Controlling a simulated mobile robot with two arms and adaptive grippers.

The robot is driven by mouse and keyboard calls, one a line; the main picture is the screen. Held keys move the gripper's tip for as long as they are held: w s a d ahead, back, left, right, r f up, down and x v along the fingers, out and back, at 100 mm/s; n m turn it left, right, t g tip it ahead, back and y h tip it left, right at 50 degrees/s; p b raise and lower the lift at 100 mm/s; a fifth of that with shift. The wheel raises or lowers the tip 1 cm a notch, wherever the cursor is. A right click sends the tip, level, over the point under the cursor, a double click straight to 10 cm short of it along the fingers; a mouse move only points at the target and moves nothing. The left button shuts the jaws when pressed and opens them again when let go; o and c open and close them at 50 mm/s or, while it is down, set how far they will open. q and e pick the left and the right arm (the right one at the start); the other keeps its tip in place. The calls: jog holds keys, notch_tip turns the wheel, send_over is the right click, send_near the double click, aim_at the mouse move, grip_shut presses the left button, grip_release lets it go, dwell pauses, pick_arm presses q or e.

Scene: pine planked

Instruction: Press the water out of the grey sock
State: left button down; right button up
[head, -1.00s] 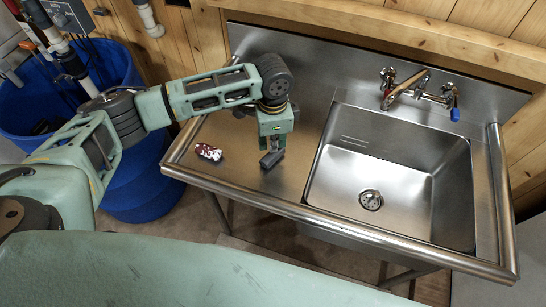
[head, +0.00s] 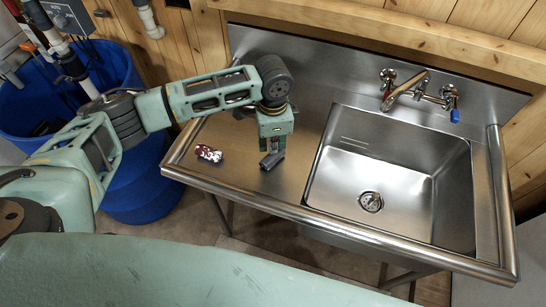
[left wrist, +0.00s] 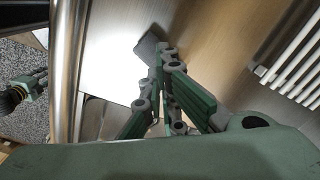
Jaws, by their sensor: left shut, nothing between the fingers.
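A small dark grey bundle, the grey sock (head: 272,160), lies on the steel drainboard left of the basin. My left gripper (head: 269,150) points down at it from above, with its fingers shut and nothing between them. In the left wrist view the sock (left wrist: 147,46) shows just beyond the fingertips (left wrist: 166,50), partly behind them. The fingertips are at or very close to the sock; I cannot tell whether they press on it.
A red and white patterned bundle (head: 208,153) lies on the drainboard (head: 225,175) to the left. The empty steel basin (head: 400,165) is on the right, with a tap (head: 405,88) behind it. A blue barrel (head: 140,185) stands left of the sink unit.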

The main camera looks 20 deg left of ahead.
aim_at(273, 158)
pick_arm(q)
jog(key=shift+f, duration=0.2)
jog(key=shift+f, duration=0.75)
jog(key=shift+s+f+p, duration=0.25)
jog(key=shift+f+p, duration=0.1)
jog(key=shift+p, duration=0.25)
dwell(0.9)
jog(key=shift+r+p, duration=0.2)
jog(key=shift+p, duration=1)
dwell(0.6)
jog(key=shift+f+p, duration=0.1)
jog(key=shift+p, duration=1.75)
dwell(1.8)
